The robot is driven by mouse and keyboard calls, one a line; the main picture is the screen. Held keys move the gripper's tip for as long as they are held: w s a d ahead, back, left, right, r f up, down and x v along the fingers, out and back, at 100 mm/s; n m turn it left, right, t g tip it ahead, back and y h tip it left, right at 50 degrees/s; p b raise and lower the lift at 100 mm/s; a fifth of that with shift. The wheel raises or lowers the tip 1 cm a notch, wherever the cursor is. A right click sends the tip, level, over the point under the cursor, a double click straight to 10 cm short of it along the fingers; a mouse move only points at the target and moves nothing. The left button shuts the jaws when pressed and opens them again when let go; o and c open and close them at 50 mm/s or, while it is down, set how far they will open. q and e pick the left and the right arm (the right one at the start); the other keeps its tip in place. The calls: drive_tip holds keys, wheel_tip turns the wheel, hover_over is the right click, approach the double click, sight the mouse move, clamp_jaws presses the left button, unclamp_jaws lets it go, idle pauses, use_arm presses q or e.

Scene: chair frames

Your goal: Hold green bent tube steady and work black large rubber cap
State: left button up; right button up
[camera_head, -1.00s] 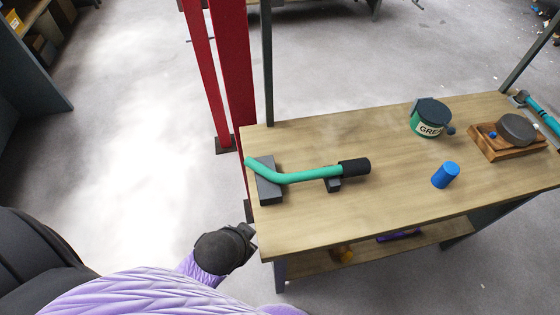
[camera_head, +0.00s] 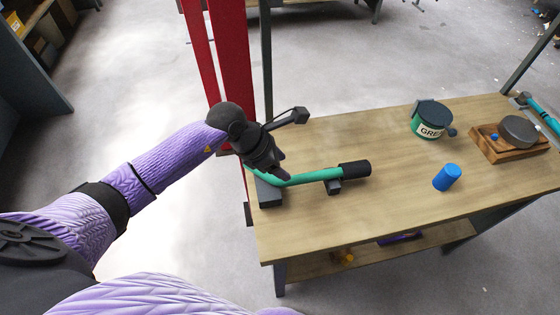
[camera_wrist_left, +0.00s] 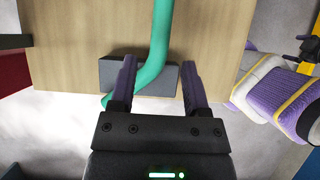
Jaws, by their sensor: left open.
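The green bent tube (camera_head: 313,176) lies on the wooden table, resting on a dark block (camera_head: 269,194) at its bent end and a smaller dark support (camera_head: 333,185) near its other end. The black large rubber cap (camera_head: 355,169) sits on the tube's right end. My left gripper (camera_head: 282,165) is over the bent end of the tube. In the left wrist view my left gripper (camera_wrist_left: 157,75) is open, with the tube (camera_wrist_left: 155,60) running between its fingers, and I cannot tell whether they touch it. The gripper hides part of the bend in the head view. My right gripper is not in view.
On the table (camera_head: 400,205) stand a blue cylinder (camera_head: 447,177), a green labelled tin (camera_head: 431,119) and a wooden tray (camera_head: 484,149) with a dark round piece. Dark posts rise at the table's back. A red frame (camera_head: 232,60) stands beyond the left edge. The table's front middle is clear.

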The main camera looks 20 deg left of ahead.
sight(297, 177)
use_arm(q)
drive_tip(key=b+x, duration=0.5)
drive_tip(key=x, duration=0.1)
drive_tip(key=shift+f, duration=0.25)
drive_tip(key=shift+w+d+f+b, duration=0.15)
drive_tip(key=shift+d+f+b, duration=0.15)
drive_tip(key=shift+f+b, duration=0.1)
drive_tip(key=shift+c, duration=0.2)
drive_tip(key=shift+r, duration=0.1)
drive_tip(key=shift+c, duration=1.2)
drive_tip(key=c, duration=0.4)
drive_tip(key=shift+o, duration=0.6)
clamp_jaws()
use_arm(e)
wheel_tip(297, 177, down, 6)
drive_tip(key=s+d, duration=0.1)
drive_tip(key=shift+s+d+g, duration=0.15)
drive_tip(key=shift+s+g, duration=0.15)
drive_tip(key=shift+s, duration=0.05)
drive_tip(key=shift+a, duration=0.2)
